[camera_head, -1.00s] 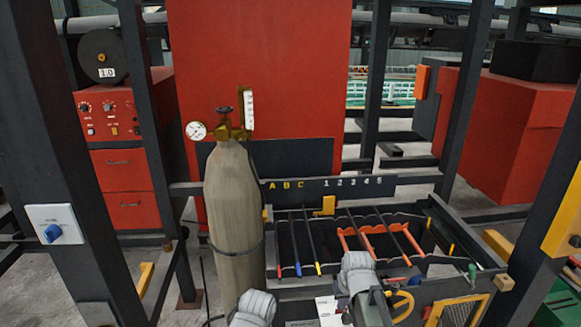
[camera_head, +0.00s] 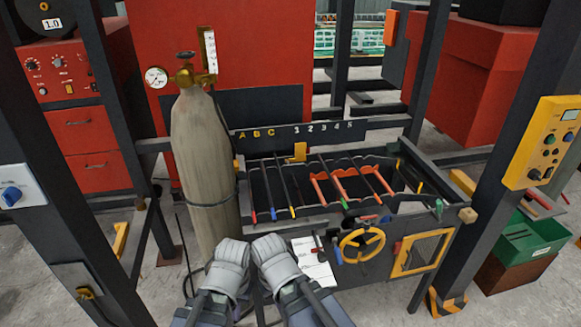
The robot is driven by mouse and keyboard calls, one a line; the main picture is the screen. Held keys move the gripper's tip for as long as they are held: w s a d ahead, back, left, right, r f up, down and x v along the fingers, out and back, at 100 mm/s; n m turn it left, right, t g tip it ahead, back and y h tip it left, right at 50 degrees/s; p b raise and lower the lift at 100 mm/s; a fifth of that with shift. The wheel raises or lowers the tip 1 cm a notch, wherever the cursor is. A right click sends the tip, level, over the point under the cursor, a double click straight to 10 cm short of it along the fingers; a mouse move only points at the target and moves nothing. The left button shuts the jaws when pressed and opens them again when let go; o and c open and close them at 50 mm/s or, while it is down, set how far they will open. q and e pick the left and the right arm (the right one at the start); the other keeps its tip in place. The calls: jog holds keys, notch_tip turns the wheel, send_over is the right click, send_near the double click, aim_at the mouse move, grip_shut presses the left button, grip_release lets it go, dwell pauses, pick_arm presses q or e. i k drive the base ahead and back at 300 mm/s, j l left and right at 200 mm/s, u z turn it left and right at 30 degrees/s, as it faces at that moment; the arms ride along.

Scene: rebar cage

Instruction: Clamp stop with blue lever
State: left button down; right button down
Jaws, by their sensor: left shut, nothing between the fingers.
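A small blue lever (camera_head: 338,255) shows on the front of the bench, left of the yellow handwheel (camera_head: 362,245). A yellow stop (camera_head: 299,152) stands on the dark rail marked A B C and 1 to 5. My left gripper (camera_head: 231,258) is a grey shape at the bottom centre, before the gas cylinder, shut and empty. My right gripper (camera_head: 272,256) is close beside it, in front of the bench's left end; its fingers cannot be made out. Both are left of the blue lever and apart from it.
The bench rack (camera_head: 380,208) holds rods with coloured tips and orange pieces. A tall gas cylinder (camera_head: 205,165) stands at its left. Dark posts frame both sides; a yellow control box (camera_head: 545,143) hangs on the right one. A paper sheet (camera_head: 313,262) is on the bench front.

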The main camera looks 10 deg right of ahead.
aim_at(336, 249)
jog(key=z, duration=0.45)
jog(key=j+z, duration=0.55)
jog(key=z, duration=0.2)
jog(key=k+j+z, duration=0.15)
jog(key=z, duration=0.2)
jog(key=k+j+z, duration=0.1)
jog(key=j, duration=0.35)
jog(key=k+j+z, duration=0.1)
jog(key=k+j, duration=0.2)
jog(key=k+j+z, duration=0.1)
jog(key=j, duration=0.4)
jog(key=k+j+z, duration=0.1)
jog(key=k+j, duration=0.25)
